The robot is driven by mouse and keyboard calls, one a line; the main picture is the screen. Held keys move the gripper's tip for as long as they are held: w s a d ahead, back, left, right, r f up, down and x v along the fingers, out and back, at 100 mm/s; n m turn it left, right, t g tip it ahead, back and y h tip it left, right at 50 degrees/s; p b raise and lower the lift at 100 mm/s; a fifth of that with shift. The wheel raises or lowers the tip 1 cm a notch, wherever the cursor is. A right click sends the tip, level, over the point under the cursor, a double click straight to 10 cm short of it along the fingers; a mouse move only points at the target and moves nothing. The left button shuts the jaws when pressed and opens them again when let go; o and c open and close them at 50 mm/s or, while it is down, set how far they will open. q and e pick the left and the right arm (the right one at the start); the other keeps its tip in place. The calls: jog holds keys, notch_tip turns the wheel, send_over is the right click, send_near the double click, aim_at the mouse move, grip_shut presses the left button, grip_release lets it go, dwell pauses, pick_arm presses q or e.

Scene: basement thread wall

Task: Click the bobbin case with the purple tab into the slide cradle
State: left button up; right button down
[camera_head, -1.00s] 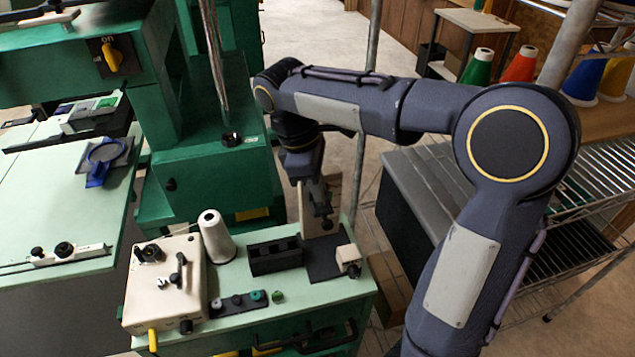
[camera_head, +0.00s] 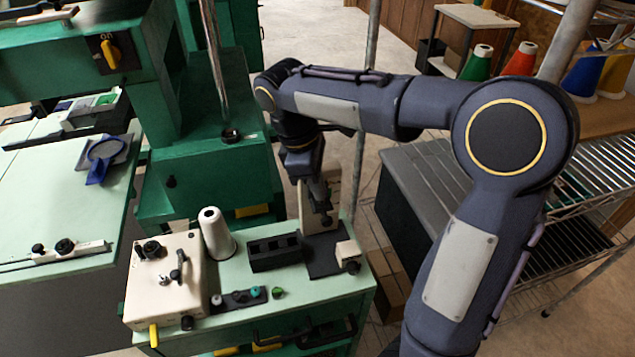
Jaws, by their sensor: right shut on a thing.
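My right gripper (camera_head: 324,214) points down in front of an upright tan board (camera_head: 333,200), over a dark base plate (camera_head: 324,262) on the green bench. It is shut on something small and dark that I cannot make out. No purple tab shows. I cannot tell which part of this fixture is the slide cradle. A cream block (camera_head: 347,251) with a dark knob stands at the plate's right edge. A dark strip (camera_head: 238,299) at the bench front holds several small round parts, some teal. My left gripper is not in view.
A black compartmented block (camera_head: 274,252) stands just left of the plate. A white thread cone (camera_head: 216,234) and a cream box (camera_head: 165,280) with a handle are farther left. A green machine (camera_head: 208,178) rises behind the bench. A wire shelf (camera_head: 590,205) stands at the right.

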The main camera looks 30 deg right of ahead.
jog(key=shift+f, duration=0.15)
jog(key=shift+f+b, duration=0.4)
jog(key=shift+f, duration=0.15)
jog(key=c, duration=1.5)
grip_release()
jog(key=shift+r, duration=0.15)
jog(key=shift+r, duration=0.2)
jog(key=p+v, duration=0.1)
jog(key=v, duration=0.5)
jog(key=s+a+f+m+t+y, duration=0.1)
jog(key=s+f+m+t+y, duration=0.2)
jog(key=s+m, duration=0.3)
jog(key=s+a+f+m+t+y, duration=0.1)
jog(key=s+f+m+t+y, duration=0.2)
jog(key=s+m, duration=0.3)
jog(key=s+f+t, duration=0.1)
jog(key=s, duration=0.4)
jog(key=shift+s+f+m+p, duration=0.3)
jog(key=shift+s+f+p, duration=0.05)
jog(key=shift+s, duration=0.05)
